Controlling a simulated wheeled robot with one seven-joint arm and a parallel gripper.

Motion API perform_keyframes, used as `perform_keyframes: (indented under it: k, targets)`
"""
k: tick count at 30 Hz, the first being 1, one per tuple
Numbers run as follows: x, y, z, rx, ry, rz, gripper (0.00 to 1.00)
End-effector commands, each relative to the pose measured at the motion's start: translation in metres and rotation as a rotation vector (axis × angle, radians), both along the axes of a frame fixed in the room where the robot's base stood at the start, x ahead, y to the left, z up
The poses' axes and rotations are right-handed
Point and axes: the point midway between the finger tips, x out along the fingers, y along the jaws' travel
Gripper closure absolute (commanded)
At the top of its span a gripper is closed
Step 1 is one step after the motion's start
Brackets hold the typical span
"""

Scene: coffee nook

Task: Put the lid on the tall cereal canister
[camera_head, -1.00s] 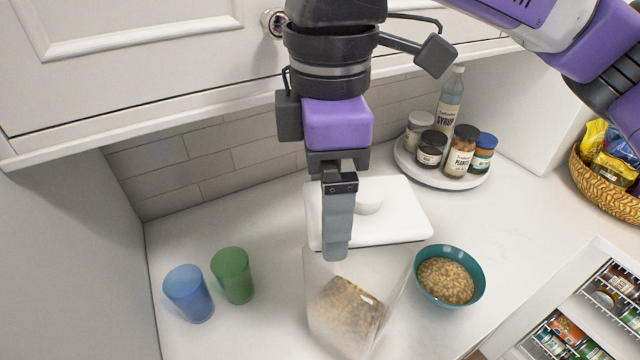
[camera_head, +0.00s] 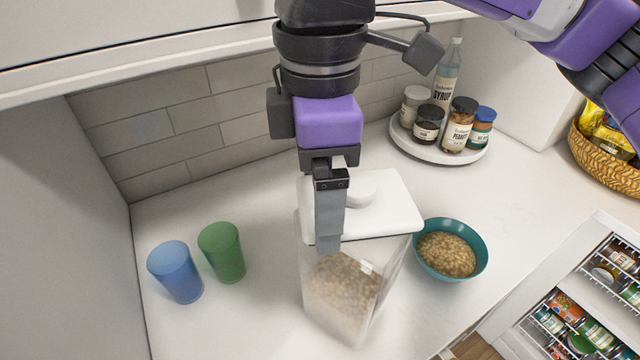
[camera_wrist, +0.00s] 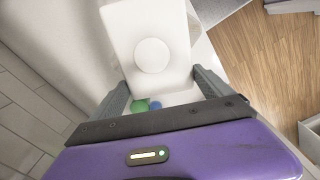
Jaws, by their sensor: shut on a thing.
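The white lid (camera_head: 392,211) has a round raised knob and sits in my gripper (camera_head: 328,248), whose near finger shows against its front left edge. In the wrist view the lid (camera_wrist: 151,22) lies between the two fingers (camera_wrist: 162,92), which are spread to its width. The tall clear canister (camera_head: 345,300), part filled with tan cereal, stands on the counter under the lid. The lid covers the canister's top from the head view. I cannot tell whether the lid touches the rim.
A teal bowl of cereal (camera_head: 417,260) stands close to the right of the canister. A blue cup (camera_head: 175,272) and a green cup (camera_head: 222,253) stand to the left. A round tray (camera_head: 400,143) of jars and a syrup bottle is at the back. An open drawer (camera_head: 590,275) is at right.

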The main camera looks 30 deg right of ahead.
Motion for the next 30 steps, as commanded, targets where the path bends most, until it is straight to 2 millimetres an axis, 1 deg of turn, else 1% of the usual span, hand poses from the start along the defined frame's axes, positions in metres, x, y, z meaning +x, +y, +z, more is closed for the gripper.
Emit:
perform_keyframes:
  k: [14, 30]
  targets:
    - [-0.0002, 0.0001, 0.0009, 0.0, 0.001, -0.019, 0.55]
    - [-0.0006, 0.0002, 0.0018, 0.0, 0.002, -0.364, 0.55]
